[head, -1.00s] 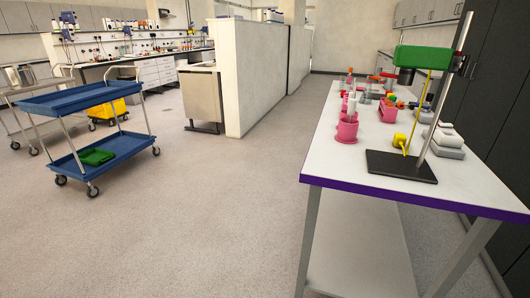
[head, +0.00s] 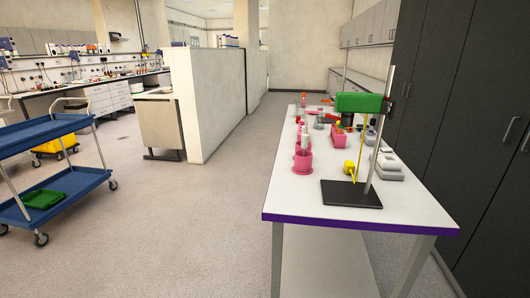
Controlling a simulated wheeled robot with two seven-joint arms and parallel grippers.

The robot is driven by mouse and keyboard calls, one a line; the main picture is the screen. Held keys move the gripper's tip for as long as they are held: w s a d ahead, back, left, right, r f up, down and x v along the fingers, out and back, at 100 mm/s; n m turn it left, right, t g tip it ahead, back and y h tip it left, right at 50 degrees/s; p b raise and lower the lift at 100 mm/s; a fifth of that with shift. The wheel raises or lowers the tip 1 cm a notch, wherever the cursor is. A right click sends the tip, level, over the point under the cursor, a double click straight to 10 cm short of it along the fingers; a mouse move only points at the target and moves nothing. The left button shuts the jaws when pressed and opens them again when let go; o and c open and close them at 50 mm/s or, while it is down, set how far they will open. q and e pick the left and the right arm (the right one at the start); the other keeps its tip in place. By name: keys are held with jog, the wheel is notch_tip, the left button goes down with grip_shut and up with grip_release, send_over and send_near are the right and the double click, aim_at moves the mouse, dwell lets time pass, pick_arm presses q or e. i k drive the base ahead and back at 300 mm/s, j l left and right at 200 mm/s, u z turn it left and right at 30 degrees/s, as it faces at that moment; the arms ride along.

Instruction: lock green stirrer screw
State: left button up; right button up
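A green stirrer motor head (head: 359,103) is mounted high on a steel rod (head: 380,125) that rises from a flat black base plate (head: 350,194). The stand is at the near right part of a white table. A dark clamp piece (head: 388,105) sits where the green head meets the rod; its locking screw is too small to make out. Neither of my grippers is in view.
The white table (head: 296,201) with a purple edge holds pink holders (head: 302,161), small bottles and grey-white devices (head: 389,165). Dark cabinets (head: 469,120) stand close on the right. A blue cart (head: 75,182) is at the left. Open floor lies between cart and table.

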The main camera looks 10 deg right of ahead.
aim_at(391, 109)
jog(key=l+z, duration=0.15)
jog(key=z, duration=1)
